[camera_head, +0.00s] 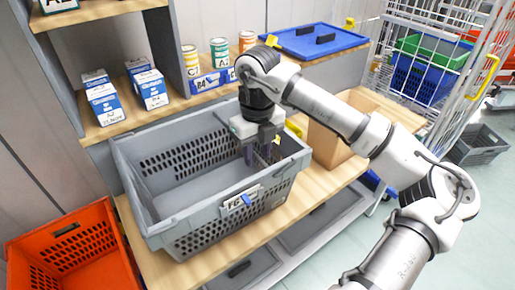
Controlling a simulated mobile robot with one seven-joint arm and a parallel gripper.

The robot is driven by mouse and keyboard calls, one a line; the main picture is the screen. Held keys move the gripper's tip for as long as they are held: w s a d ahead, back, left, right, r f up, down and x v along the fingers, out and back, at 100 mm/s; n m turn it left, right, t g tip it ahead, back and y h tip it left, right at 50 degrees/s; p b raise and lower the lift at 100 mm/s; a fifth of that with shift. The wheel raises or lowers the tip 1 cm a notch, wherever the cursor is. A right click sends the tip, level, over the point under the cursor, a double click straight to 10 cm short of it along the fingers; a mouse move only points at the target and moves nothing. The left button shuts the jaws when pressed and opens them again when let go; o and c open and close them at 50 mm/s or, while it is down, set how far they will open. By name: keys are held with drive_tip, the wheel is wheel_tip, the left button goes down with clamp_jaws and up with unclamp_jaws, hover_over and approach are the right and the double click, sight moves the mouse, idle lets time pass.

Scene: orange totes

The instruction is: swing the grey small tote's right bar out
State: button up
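The grey tote (160,236) stands on the wooden bench, open at the top and seemingly empty, with a white label on its front wall. Its right end wall (291,165) has slotted openings. My gripper (264,160) points down at the tote's right end, with its fingers at or just inside the rim. The fingers are small and dark against the tote, so whether they are open, shut or touching a bar is unclear. The right bar cannot be made out clearly; my gripper covers part of that end.
An orange tote (75,254) stands at lower left. A cardboard box (330,146) is right of the grey tote, near my arm. A shelf upright (178,65), boxes and cans stand behind. A blue lid (313,42) lies at the back. A wire cart (425,60) stands at right.

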drive_tip(key=shift+c, duration=0.4)
drive_tip(key=c, duration=0.5)
drive_tip(key=shift+c, duration=0.2)
drive_tip(key=shift+r, duration=0.15)
drive_tip(key=shift+r+p, duration=0.3)
drive_tip(key=shift+r, duration=0.5)
